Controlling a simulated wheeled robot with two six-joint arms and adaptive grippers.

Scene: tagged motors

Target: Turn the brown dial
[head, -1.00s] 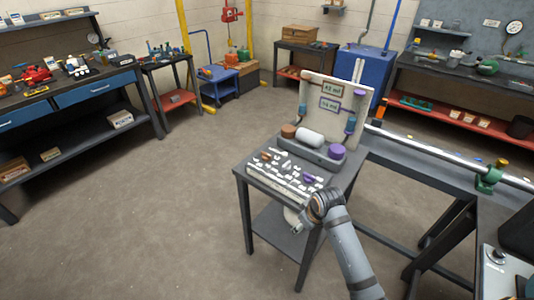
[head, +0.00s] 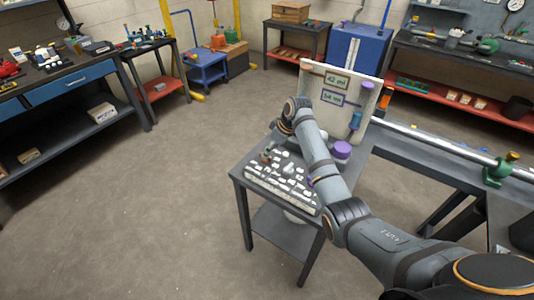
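A motor unit stands on the small dark table, before an upright pale board (head: 335,72) with two framed labels. Its purple dial (head: 342,150) shows to the right of my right arm. The brown dial cannot be seen; my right arm covers the left part of the unit. My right arm reaches in from the lower right, with its wrist above the unit's left side. My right gripper (head: 268,152) shows only as a small dark shape at the table's left side, above the tray; its fingers are too small to tell. My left gripper is not in view.
A tray (head: 278,187) of small white and purple parts lies at the front of the table (head: 240,187). Coloured cylinders hang on the board's right side. A workbench with a long metal rod (head: 432,137) stands at the right. The floor to the left is clear.

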